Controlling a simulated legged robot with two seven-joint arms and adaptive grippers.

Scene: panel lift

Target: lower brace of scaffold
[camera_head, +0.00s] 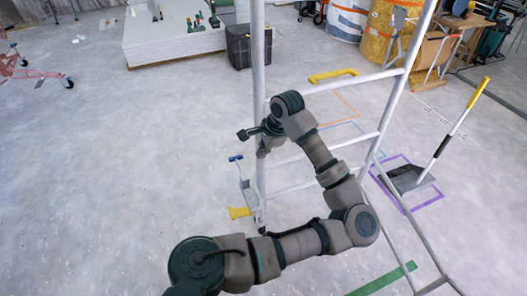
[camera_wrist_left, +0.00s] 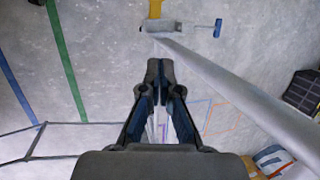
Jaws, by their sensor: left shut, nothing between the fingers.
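The white scaffold frame (camera_head: 259,70) stands in front of me, with two uprights joined by several rungs (camera_head: 340,84). Thin grey bars slope down at its lower right (camera_head: 402,236); I cannot tell which bar is the brace. My left gripper (camera_head: 243,134) is beside the left upright, partly overlapped with it in the head view. In the left wrist view the left gripper (camera_wrist_left: 160,66) has its fingertips together and empty. A pale scaffold pole (camera_wrist_left: 235,92) runs diagonally to the right of the fingers there. I see no right gripper.
A grey piece with a blue end (camera_head: 246,188) is at the left upright's foot. A yellow bar (camera_head: 333,75) shows behind the frame. A black crate (camera_head: 248,46) is farther back.

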